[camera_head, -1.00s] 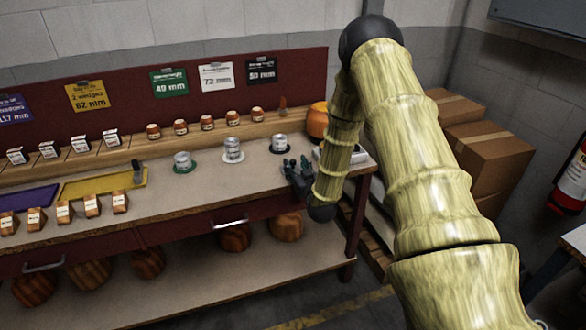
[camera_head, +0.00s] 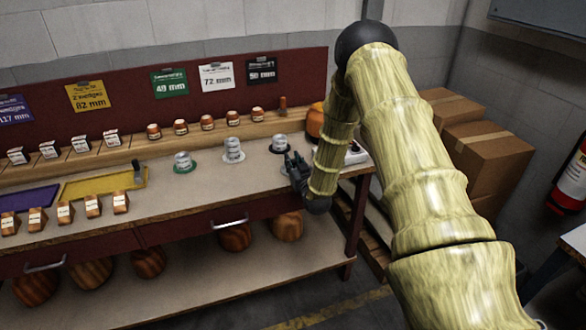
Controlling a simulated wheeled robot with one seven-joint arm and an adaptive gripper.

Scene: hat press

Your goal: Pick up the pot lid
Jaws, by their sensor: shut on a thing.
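My gripper (camera_head: 297,167) is dark and small in view, above the front right part of the workbench (camera_head: 235,190). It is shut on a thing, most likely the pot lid. That thing blends with the dark fingers, so its shape and how it sits in the jaws are unclear. An orange pot (camera_head: 316,118) stands at the right back of the bench, partly hidden by my arm. I cannot see whether it has a lid on it.
Metal cans stand on a green disc (camera_head: 184,170), a white disc (camera_head: 233,159) and a dark disc (camera_head: 280,149), close left of my gripper. A white device (camera_head: 356,157) lies at the right end. Cardboard boxes (camera_head: 487,155) stand beyond. Small orange jars line the back ledge.

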